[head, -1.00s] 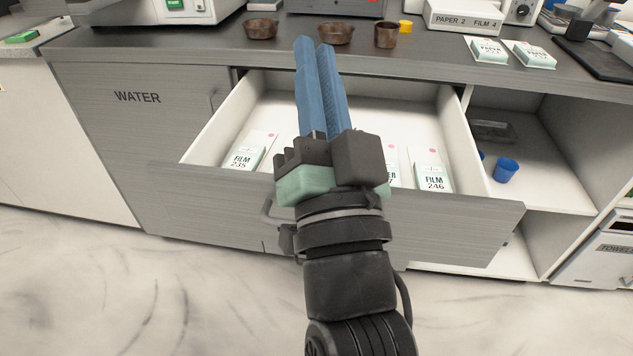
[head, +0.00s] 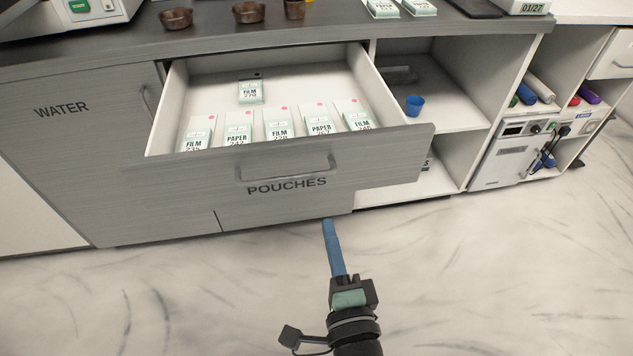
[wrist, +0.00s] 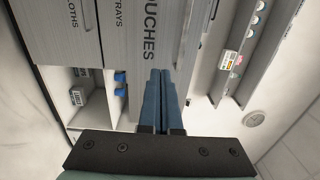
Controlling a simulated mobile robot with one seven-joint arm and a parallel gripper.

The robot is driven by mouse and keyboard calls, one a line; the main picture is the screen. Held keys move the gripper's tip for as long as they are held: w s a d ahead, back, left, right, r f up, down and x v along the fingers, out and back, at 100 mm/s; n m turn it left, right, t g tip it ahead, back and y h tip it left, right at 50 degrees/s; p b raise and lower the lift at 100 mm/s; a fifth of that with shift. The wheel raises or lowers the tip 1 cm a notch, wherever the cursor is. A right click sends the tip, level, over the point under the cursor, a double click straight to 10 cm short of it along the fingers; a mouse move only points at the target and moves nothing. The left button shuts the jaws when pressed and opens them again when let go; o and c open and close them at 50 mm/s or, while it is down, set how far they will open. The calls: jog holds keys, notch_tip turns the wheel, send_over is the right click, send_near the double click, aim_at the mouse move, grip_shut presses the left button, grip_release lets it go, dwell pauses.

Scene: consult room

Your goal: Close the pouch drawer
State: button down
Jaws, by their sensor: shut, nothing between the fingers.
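The pouch drawer (head: 290,185) is pulled out from the grey cabinet, its front labelled POUCHES. A bar handle (head: 289,168) is on its front. Several pouch boxes labelled FILM and PAPER stand along the front inside it, and one FILM box (head: 250,91) lies further back. My gripper (head: 328,222) is shut and empty, in front of and below the drawer front in the head view. In the wrist view my blue fingers (wrist: 160,75) are together and point toward the drawer front (wrist: 150,30); I cannot tell whether they touch it.
Right of the drawer is an open shelf bay with a blue cup (head: 414,105). The WATER cabinet door (head: 75,130) is at the left. The counter (head: 110,45) above holds brown bowls and boxes. The marble floor (head: 500,270) in front is clear.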

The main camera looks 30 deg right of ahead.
jog(key=p+x, duration=0.1)
jog(key=x, duration=0.9)
jog(key=shift+w, duration=0.25)
